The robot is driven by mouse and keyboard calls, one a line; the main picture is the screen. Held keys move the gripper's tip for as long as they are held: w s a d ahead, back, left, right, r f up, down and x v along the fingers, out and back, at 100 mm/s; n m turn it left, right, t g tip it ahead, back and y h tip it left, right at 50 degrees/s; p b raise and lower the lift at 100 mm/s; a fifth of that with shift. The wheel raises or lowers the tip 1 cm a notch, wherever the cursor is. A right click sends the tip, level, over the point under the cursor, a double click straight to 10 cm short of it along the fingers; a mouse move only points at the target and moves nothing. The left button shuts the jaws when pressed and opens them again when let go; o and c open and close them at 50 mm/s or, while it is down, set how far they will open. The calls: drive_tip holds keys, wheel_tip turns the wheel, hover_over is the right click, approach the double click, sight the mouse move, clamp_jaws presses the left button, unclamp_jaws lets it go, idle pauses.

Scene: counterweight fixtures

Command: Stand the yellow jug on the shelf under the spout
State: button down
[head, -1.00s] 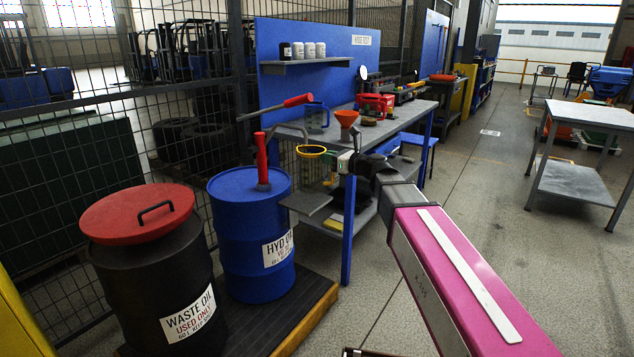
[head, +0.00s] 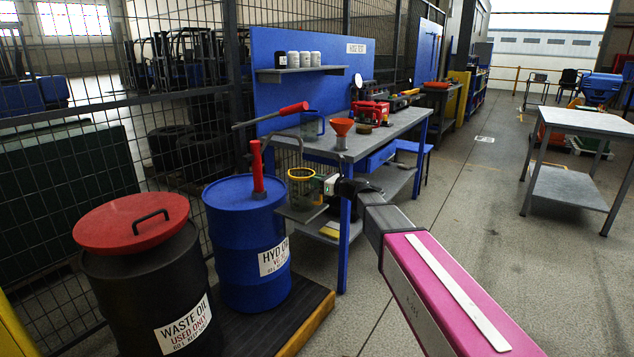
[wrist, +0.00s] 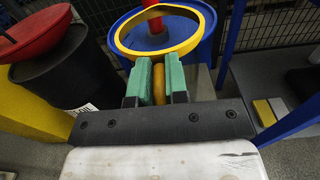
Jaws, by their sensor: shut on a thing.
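The yellow jug (head: 302,189) has a clear body and a yellow rim. It is upright over the small grey shelf (head: 291,213) at the right side of the blue drum. I cannot tell whether its base touches the shelf. The grey curved spout (head: 299,143) of the red-handled pump ends above the jug's rim. My gripper (head: 327,184) is at the jug's right side, shut on its handle. In the wrist view, the green finger pads of my gripper (wrist: 159,84) clasp the yellow handle, with the jug's rim (wrist: 124,42) beyond; the shelf (wrist: 202,82) shows partly behind.
The blue drum (head: 240,225) and the black waste oil drum (head: 150,290) with a red lid stand on a dark platform. A workbench (head: 395,125) with an orange funnel (head: 341,127) is behind, its blue leg (head: 344,245) close to the jug.

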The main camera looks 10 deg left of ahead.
drive_tip(key=c, duration=1.1)
unclamp_jaws()
drive_tip(key=shift+f, duration=0.1)
drive_tip(key=v, duration=1.2)
drive_tip(key=s+d+f+n+g+h, duration=0.2)
drive_tip(key=s+d+f+n+h, duration=0.3)
drive_tip(key=f, duration=0.4)
drive_tip(key=s+d+f+n+g+h, duration=0.2)
drive_tip(key=s+d+f+n+h, duration=0.1)
drive_tip(key=s+d+f+n, duration=0.45)
drive_tip(key=s+d+f+n+g+h, duration=0.1)
drive_tip(key=s+d+f+n+h, duration=0.2)
drive_tip(key=d, duration=0.2)
drive_tip(key=s+d+f+n+h, duration=0.2)
drive_tip(key=s+d+f+n, duration=0.1)
drive_tip(key=d, duration=0.3)
drive_tip(key=s+d+f+n+g+h, duration=0.1)
drive_tip(key=s+d+f+n+h, duration=0.2)
drive_tip(key=d+f+n, duration=0.1)
drive_tip(key=shift+d+f+g+h, duration=0.15)
drive_tip(key=shift+d+f, duration=0.05)
drive_tip(key=shift+d, duration=0.25)
drive_tip(key=shift+d+f+g+h, duration=0.15)
drive_tip(key=shift+d+f, duration=0.05)
drive_tip(key=shift+d, duration=0.25)
